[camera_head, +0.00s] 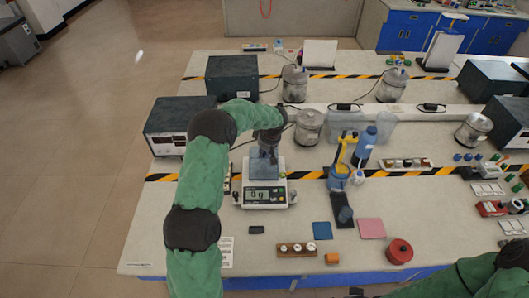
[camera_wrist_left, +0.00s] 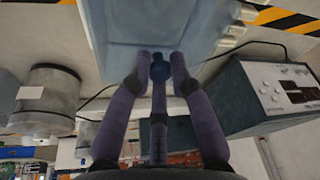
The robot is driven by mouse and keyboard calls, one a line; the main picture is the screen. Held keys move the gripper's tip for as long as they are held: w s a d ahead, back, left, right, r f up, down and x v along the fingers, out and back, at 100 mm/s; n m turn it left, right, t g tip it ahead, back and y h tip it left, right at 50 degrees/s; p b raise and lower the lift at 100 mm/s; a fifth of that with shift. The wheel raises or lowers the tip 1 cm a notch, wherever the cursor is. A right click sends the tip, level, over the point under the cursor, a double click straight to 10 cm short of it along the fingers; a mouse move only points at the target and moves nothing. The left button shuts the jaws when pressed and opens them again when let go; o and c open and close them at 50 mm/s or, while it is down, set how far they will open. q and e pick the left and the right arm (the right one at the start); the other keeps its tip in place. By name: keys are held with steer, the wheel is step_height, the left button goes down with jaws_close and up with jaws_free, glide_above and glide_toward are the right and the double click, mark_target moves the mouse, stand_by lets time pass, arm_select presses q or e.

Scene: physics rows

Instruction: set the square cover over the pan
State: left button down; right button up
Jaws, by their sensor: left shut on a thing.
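The square cover (camera_head: 264,167) is a blue-grey, see-through box with a small knob on top. My left gripper (camera_head: 268,146) is above it, shut on the knob. In the left wrist view the fingers (camera_wrist_left: 160,66) close around the knob, and the cover (camera_wrist_left: 150,25) fills the top. The cover is at the weighing pan of the white balance (camera_head: 284,192), whose green display is lit. It hides most of the pan, and I cannot tell whether it rests there or hangs just above. Of my right arm, only a green part shows at bottom right; its gripper is hardly seen at the lower edge.
Dark instrument boxes (camera_head: 179,127) and a grey metal pot (camera_head: 308,127) stand behind the balance. A blue bottle (camera_head: 365,147) and a yellow-and-blue stand (camera_head: 341,168) are to its right. A wooden block with weights (camera_head: 297,249) lies in front. The bench at front left is mostly clear.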

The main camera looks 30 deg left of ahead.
arm_select(q)
steer(key=shift+f, duration=0.1)
steer(key=c, duration=1)
jaws_free()
steer(key=shift+c, duration=0.2)
steer(key=o, duration=1)
steer(key=shift+f, duration=0.1)
steer(key=shift+o, duration=0.2)
steer(key=shift+r+p, duration=1.25)
steer(key=shift+r, duration=2.85)
